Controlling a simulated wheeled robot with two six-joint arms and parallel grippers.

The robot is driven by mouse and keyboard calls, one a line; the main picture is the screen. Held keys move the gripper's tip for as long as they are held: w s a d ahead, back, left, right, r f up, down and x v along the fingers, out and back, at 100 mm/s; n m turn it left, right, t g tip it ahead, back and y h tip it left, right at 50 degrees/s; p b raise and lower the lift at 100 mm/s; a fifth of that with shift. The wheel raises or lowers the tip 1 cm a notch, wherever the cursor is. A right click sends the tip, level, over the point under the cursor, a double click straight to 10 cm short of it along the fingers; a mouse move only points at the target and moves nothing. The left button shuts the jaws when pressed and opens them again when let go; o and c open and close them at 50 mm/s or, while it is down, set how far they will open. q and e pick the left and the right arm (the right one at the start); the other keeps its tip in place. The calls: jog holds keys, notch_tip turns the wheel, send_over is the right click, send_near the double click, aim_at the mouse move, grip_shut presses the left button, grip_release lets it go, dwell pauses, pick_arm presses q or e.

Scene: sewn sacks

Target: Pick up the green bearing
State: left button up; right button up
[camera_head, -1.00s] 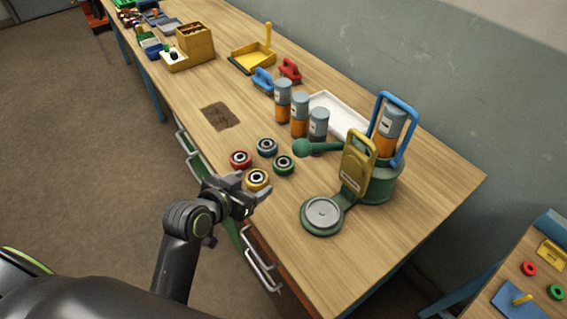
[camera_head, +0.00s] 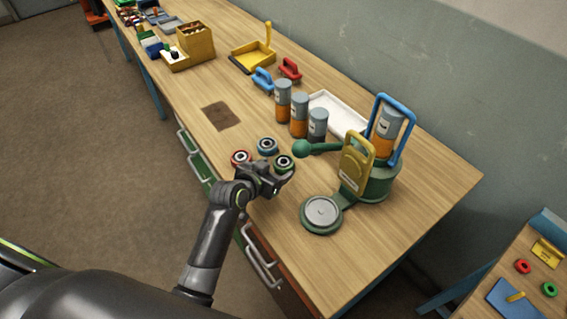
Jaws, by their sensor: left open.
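The green bearing (camera_head: 285,162) lies flat on the wooden workbench, at the right of a small group of bearings. Its upper side shows, and my gripper hides part of its near edge. My left gripper (camera_head: 275,172) is open and empty, right at the near side of the green bearing. I cannot tell whether a finger touches it. My right gripper is not in view.
A green press (camera_head: 373,180) with a round plate (camera_head: 321,213) stands to the right. Several grey-orange canisters (camera_head: 299,117) stand behind. Bare wood lies around the brown patch (camera_head: 220,116).

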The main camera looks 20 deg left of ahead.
aim_at(282, 163)
pick_arm(q)
jog(key=shift+w, duration=0.5)
jog(key=shift+p+x, duration=0.55)
jog(key=shift+x, duration=1.35)
jog(key=c, duration=1)
